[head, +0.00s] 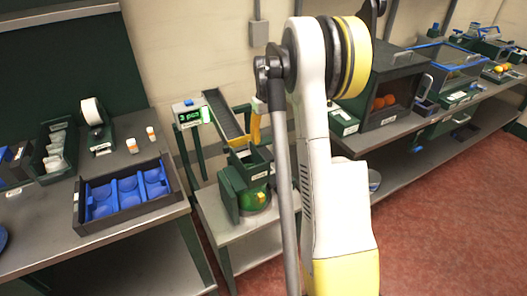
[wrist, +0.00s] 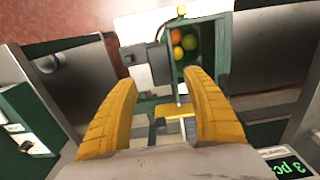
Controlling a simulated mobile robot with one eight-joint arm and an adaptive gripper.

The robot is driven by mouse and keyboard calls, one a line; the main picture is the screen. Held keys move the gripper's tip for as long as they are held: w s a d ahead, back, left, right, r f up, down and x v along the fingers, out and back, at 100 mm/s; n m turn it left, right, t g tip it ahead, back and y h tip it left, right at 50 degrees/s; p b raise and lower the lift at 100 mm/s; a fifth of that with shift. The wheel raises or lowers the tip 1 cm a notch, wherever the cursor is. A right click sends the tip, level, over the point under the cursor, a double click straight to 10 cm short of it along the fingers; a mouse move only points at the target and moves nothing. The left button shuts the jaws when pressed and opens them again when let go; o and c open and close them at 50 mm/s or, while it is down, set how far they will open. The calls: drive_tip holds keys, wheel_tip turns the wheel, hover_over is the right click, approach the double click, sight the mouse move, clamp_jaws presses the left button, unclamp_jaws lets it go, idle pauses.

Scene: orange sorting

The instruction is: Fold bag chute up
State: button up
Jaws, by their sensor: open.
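The bag chute looks like the dark green, box-like piece (head: 250,160) below the sloped grey conveyor in the head view. A green rounded thing, perhaps the bag (head: 256,198), stands under it. In the wrist view, a green-walled box (wrist: 222,50) holds orange, yellow and green fruit. I cannot tell whether this box is the chute or the bag frame. My gripper (wrist: 163,108) is open and empty, its two yellow fingers spread with a small yellow bar (wrist: 176,111) showing between them. In the head view my arm hides much of the gripper.
A scale display (head: 191,116) reading "3 pcs" stands beside the sloped conveyor (head: 225,118). The left bench holds a blue-lined tray (head: 124,194), a tape roll and small bottles. A right bench carries a dark box with oranges (head: 385,102) and clear bins. Red floor is free at right.

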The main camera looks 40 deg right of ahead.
sight(266, 153)
wheel_tip(266, 153, down, 8)
drive_tip(key=b, duration=0.2)
drive_tip(key=shift+b, duration=0.3)
drive_tip(key=c, duration=1.3)
